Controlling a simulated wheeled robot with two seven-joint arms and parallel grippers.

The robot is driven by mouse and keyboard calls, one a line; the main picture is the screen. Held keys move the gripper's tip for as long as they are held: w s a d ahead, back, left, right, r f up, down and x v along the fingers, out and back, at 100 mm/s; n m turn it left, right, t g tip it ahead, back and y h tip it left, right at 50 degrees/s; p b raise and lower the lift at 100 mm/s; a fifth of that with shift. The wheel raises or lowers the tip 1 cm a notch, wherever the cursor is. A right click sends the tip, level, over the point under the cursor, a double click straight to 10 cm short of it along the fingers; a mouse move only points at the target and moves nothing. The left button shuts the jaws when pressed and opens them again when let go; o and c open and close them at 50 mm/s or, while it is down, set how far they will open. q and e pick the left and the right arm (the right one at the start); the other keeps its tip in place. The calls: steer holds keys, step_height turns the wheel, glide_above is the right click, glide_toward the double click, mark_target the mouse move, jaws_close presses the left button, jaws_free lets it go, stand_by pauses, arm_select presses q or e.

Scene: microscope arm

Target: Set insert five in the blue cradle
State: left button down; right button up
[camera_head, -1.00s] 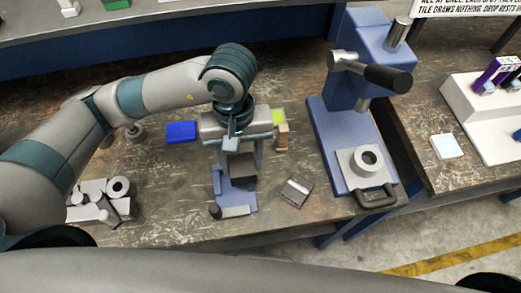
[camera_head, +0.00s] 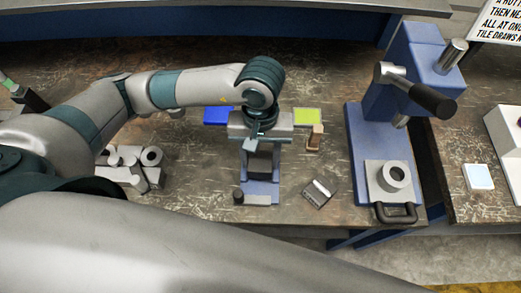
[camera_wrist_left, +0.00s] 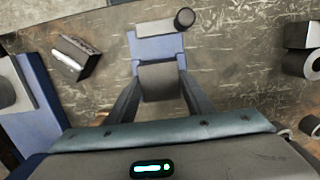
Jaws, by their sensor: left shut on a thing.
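My left gripper (camera_head: 262,172) is shut on a dark grey block (camera_wrist_left: 160,82), and its two fingers stand on either side of it. I cannot read a number on the block, so I cannot tell if it is insert five. The blue cradle (camera_head: 263,187) is on the table directly below and in front of the block. In the left wrist view the cradle (camera_wrist_left: 153,47) shows beyond the block, which hides part of it. I cannot tell whether block and cradle touch. My right gripper is not in view.
A loose dark block with a silver face (camera_head: 319,192) lies right of the cradle. A blue press (camera_head: 380,130) stands farther right. Grey metal parts (camera_head: 130,168) lie at left. Blue (camera_head: 217,116) and yellow-green (camera_head: 307,117) pieces are behind the gripper.

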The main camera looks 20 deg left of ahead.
arm_select(q)
steer(key=shift+f+p, duration=0.3)
steer(key=shift+f, duration=0.5)
steer(key=shift+f+b, duration=0.2)
steer(key=shift+b, duration=0.1)
steer(key=c, duration=0.9)
jaws_free()
steer(key=shift+r, duration=0.1)
